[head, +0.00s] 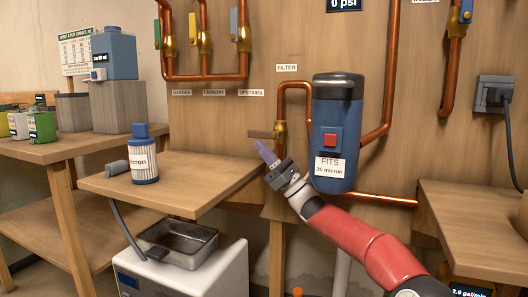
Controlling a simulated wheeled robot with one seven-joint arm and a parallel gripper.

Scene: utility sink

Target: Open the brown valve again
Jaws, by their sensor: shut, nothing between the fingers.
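The brown valve handle (262,134) sits on a brass valve body (281,133) on the vertical copper pipe left of the blue filter housing (334,150). The handle points left, level and crosswise to its pipe. My gripper (262,146) is shut and empty, its fingertips just below the handle. Whether they touch the handle I cannot tell. The filter housing has a red square button and a label reading "FITS 20 micron".
A metal basin (178,243) is below. A wooden ledge (470,215) is at right.

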